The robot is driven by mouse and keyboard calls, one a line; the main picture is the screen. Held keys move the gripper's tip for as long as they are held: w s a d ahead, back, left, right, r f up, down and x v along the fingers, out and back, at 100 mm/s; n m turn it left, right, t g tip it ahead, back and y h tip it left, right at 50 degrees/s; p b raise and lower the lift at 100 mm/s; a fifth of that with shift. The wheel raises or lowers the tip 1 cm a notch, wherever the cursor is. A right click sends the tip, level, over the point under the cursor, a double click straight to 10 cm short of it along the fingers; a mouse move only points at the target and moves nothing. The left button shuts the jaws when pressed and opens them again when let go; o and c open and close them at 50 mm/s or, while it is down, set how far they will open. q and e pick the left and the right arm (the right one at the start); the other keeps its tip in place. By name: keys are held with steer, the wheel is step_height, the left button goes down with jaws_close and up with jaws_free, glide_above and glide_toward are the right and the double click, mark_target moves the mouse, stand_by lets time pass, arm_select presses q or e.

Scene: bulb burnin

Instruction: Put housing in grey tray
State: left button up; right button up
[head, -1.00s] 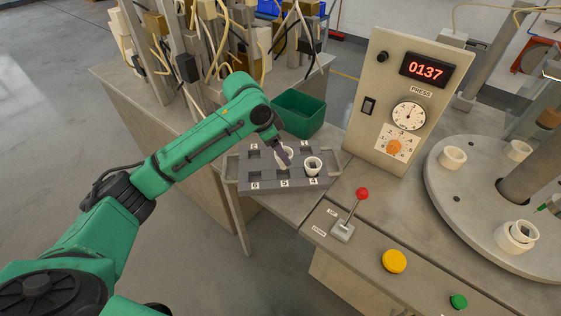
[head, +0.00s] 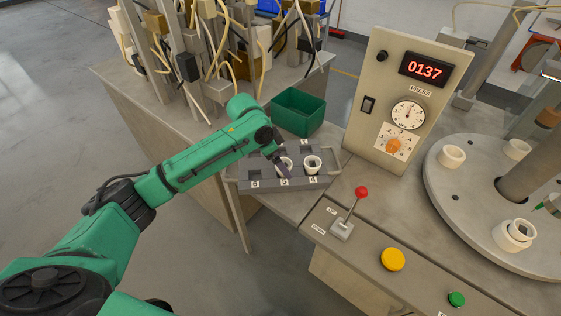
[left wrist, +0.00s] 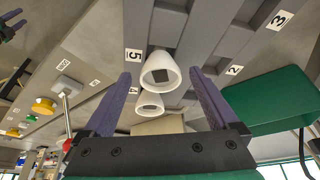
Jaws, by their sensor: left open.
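The grey tray (head: 252,184) lies on the bench, with numbered slots. One white housing (head: 287,163) sits at slot 5 and shows as a white cup in the left wrist view (left wrist: 160,72). Another white housing (head: 313,163) sits upright at slot 4; the left wrist view shows it too (left wrist: 149,104). My left gripper (head: 282,170) is over the tray at slot 5. Its purple fingers (left wrist: 168,85) are open, one on each side of the slot 5 housing, with visible gaps. Purple fingers of my right gripper (left wrist: 10,26) show at the upper left corner.
A green bin (head: 298,112) stands behind the tray. The press panel (head: 385,105) rises to the right. A red-knobbed lever (head: 361,193), a yellow button (head: 393,259) and a green button (head: 457,299) are in front. A round turntable (head: 455,210) carries several white parts.

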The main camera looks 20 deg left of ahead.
arm_select(q)
steer(key=b+v, duration=0.1)
steer(key=v, duration=1.1)
steer(key=shift+d, duration=0.1)
